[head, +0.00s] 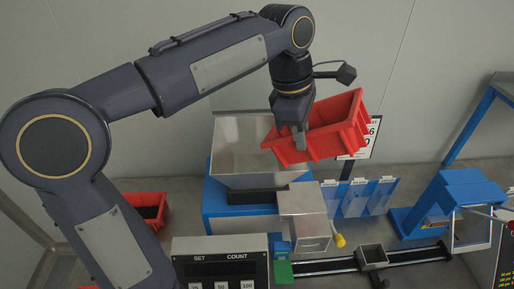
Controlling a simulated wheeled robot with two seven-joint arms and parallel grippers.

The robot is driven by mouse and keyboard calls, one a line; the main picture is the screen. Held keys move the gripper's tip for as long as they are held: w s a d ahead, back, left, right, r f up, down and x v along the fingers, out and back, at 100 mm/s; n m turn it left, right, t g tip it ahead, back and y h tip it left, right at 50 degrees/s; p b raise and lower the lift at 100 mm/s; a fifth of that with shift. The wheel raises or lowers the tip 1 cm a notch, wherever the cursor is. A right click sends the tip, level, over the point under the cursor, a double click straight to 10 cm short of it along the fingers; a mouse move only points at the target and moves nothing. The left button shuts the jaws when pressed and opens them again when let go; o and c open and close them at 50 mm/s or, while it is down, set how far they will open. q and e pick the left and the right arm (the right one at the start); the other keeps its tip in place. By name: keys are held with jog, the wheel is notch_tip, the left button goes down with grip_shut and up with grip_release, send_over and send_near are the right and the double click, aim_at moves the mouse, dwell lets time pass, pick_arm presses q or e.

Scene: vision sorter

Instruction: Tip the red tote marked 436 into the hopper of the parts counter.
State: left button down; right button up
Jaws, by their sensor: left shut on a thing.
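A red tote (336,136) hangs tilted in the air, its open side facing up and to the left. My left gripper (300,140) is shut on the tote's near wall. The tote's lower left corner is over the right part of the hopper (236,160), a grey metal funnel on a blue base. The tote's marking does not show, and I cannot see what is inside it. The hopper's floor is partly hidden by the tote. My right gripper is not in view.
Another red tote (141,199) with dark contents stands at the left, partly behind my left arm. A counter display box (220,262) stands in front. A metal chute box (306,214), a rail (412,258) and a blue stand (462,188) fill the right side.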

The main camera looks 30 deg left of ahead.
pick_arm(q)
jog(key=shift+w+a, duration=0.1)
jog(key=shift+w, duration=0.05)
jog(key=shift+a+h, duration=0.3)
jog(key=shift+a, duration=0.05)
jog(key=shift+a+h, duration=0.1)
jog(key=shift+h, duration=0.2)
jog(key=shift+a, duration=0.25)
jog(key=shift+h, duration=0.3)
